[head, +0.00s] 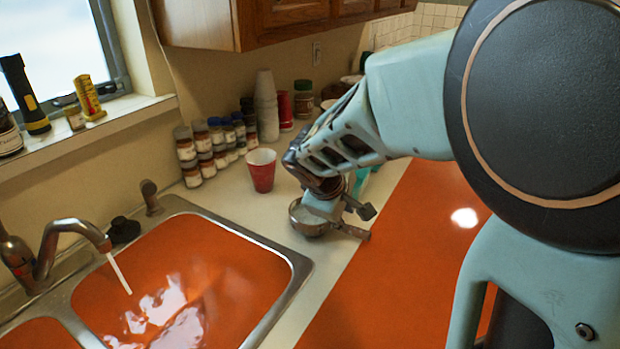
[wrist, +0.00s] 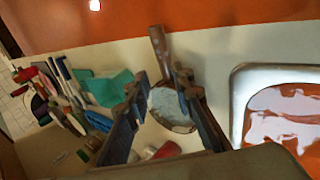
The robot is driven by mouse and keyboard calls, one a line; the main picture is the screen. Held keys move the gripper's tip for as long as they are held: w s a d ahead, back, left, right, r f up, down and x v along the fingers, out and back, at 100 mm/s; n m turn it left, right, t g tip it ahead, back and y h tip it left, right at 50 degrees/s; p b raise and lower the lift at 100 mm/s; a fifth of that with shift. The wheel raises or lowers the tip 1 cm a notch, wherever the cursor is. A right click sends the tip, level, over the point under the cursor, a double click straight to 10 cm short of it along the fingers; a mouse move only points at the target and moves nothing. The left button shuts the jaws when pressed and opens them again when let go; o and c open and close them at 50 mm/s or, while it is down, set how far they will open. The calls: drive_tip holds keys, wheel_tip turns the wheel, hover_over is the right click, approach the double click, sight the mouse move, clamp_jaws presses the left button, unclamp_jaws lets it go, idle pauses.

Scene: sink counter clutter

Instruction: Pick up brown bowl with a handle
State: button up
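The bowl with a handle (head: 308,222) stands on the pale counter, to the right of the sink. It looks brownish-grey with a pale inside, and its handle points right. In the wrist view the bowl (wrist: 171,108) lies between my fingers, with its brown handle reaching up past the fingertips. My gripper (head: 340,205) is over the bowl and hides part of it. In the wrist view my gripper (wrist: 164,82) is open, with one finger on each side of the bowl. I cannot tell whether the fingers touch it.
A red cup (head: 262,170) stands close behind the bowl. Several spice jars (head: 205,150) and a stack of pale cups (head: 266,105) line the wall. The sink (head: 300,268) is to the left, with its tap running. A teal item (wrist: 108,88) and other clutter lie beside my gripper.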

sight(349, 229)
drive_tip(key=x, duration=0.4)
drive_tip(key=shift+s+d+f, duration=0.15)
drive_tip(key=shift+s+f, duration=0.05)
drive_tip(key=shift+f, duration=0.3)
drive_tip(key=shift+w+a+b+x, duration=0.1)
drive_tip(key=shift+a+b+x, duration=0.1)
drive_tip(key=shift+x, duration=1.4)
drive_tip(key=shift+w+a+b+x, duration=0.1)
drive_tip(key=shift+w+b+x, duration=0.05)
drive_tip(key=shift+x, duration=1.4)
clamp_jaws()
drive_tip(key=shift+r, duration=0.1)
